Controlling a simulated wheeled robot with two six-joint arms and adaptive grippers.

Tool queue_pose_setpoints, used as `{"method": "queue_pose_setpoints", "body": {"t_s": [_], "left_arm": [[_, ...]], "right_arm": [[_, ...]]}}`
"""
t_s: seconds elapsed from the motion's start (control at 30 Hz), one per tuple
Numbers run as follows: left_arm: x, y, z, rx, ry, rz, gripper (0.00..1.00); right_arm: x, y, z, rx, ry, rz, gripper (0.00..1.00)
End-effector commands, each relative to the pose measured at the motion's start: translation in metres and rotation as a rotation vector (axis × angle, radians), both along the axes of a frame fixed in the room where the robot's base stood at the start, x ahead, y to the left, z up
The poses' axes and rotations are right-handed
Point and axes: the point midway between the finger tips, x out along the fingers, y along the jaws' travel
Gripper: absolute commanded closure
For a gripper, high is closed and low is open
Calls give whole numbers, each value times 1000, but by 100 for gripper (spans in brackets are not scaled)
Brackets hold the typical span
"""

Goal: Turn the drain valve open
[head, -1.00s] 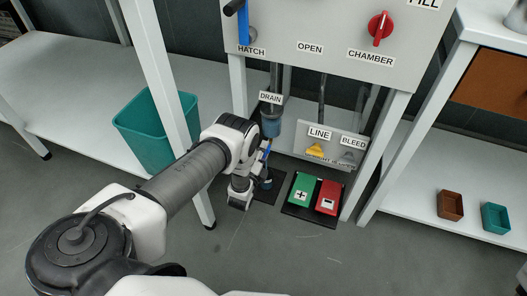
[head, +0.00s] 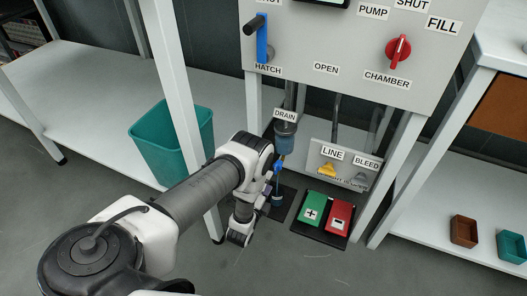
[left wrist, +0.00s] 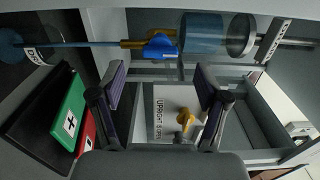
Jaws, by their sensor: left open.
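The drain valve has a blue handle (left wrist: 160,46) on a brass body, below a clear blue-tinted cup (left wrist: 203,33) on the drain pipe. In the head view the blue handle (head: 277,167) shows just past my left wrist, below the DRAIN label (head: 285,114). My left gripper (left wrist: 160,85) is open and empty. Its two fingers point toward the valve side, with the handle beyond the fingertips and no contact seen. In the head view my own arm mostly hides the fingers. My right gripper is not in view.
A yellow LINE lever (head: 327,170) and a grey BLEED lever (head: 360,179) sit on a plate to the right. A teal bin (head: 172,140) and a cabinet leg (head: 180,110) stand left.

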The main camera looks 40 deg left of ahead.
Motion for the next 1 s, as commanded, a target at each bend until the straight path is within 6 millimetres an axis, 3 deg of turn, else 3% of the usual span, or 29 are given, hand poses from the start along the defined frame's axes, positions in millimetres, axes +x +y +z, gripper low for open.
{"method": "queue_pose_setpoints", "body": {"t_s": [0.1,0.3,0.83,1.0], "left_arm": [[-28,-7,-1,-1,4,-1,25],[-47,-12,0,-1,0,-2,25],[-46,-12,1,0,-3,-1,25],[-19,-17,28,-3,-62,-9,25]], "right_arm": [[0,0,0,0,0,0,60],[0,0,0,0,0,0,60],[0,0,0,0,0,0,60],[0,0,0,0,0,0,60]]}}
